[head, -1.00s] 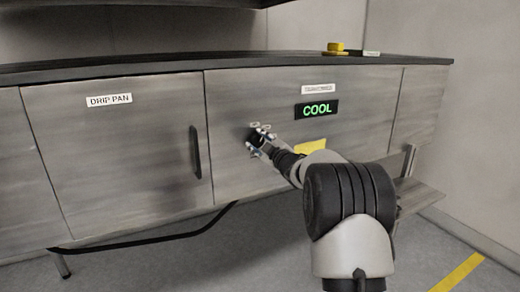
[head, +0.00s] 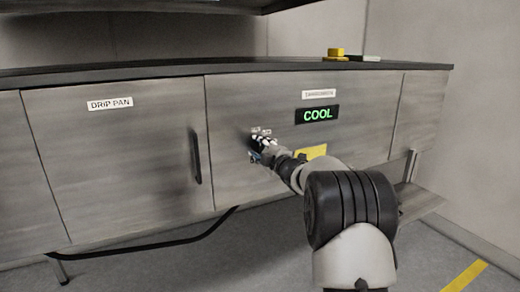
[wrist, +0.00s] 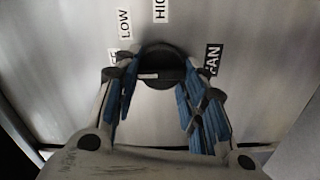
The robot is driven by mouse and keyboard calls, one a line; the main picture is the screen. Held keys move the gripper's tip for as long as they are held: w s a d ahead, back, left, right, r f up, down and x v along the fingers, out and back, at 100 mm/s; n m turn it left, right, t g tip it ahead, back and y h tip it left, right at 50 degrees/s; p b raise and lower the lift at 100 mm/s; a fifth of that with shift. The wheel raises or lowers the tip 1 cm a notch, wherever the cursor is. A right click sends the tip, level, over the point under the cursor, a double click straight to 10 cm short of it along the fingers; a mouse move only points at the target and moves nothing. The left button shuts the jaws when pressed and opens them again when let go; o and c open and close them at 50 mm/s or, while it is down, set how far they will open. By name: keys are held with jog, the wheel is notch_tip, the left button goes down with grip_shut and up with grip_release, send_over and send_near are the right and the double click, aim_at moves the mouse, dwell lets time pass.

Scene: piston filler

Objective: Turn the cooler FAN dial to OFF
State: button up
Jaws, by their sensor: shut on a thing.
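The FAN dial (wrist: 162,60) is a round black knob on the grey cabinet front, with a small light mark on its face. Around it in the wrist view are a LOW label (wrist: 125,23), a cut-off label starting HI (wrist: 160,10), a FAN label (wrist: 212,60) and a mostly hidden label (wrist: 112,54) at the left. My gripper (wrist: 162,82) has its blue-padded fingers on both sides of the dial and is shut on it. In the head view my gripper (head: 262,146) is at the panel and covers most of the dial.
A lit COOL display (head: 318,114) and a yellow label (head: 311,152) are right of my gripper. A DRIP PAN door (head: 110,145) with a dark handle (head: 196,156) is at the left. A yellow object (head: 335,54) sits on the dark countertop.

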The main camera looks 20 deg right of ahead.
jog(key=o, duration=1.1)
jog(key=shift+c, duration=0.2)
jog(key=s, duration=1.2)
jog(key=shift+d, duration=0.15)
jog(key=shift+r, duration=0.1)
